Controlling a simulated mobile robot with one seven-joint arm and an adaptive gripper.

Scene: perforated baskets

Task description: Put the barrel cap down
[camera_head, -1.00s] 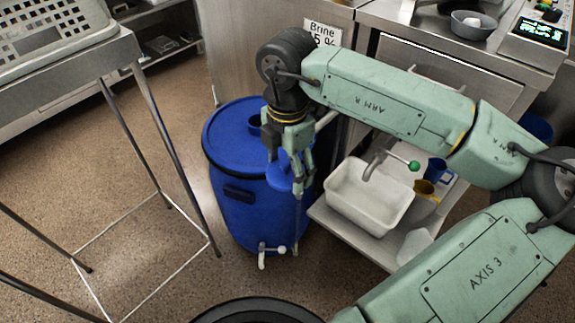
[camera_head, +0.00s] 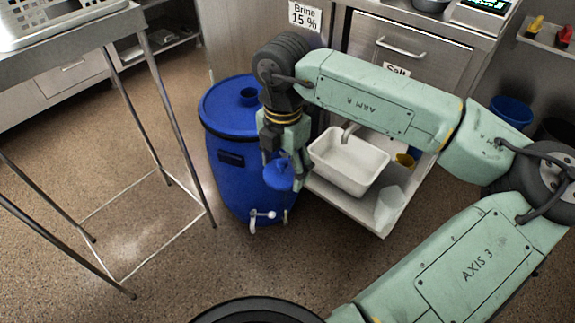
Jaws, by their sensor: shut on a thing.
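The barrel cap (camera_head: 277,176) is a small blue disc with a raised middle. My gripper (camera_head: 290,178) points down and is shut on it, holding it in front of the barrel's right side. The fingers hide part of the cap. The blue barrel (camera_head: 229,180) stands upright on the floor. I cannot tell how far the cap is from the barrel's wall.
A low shelf (camera_head: 350,213) right of the barrel carries a white basin (camera_head: 348,162). A steel-legged stand (camera_head: 165,105) with a perforated basket (camera_head: 60,18) is at left. Floor between stand and barrel is clear.

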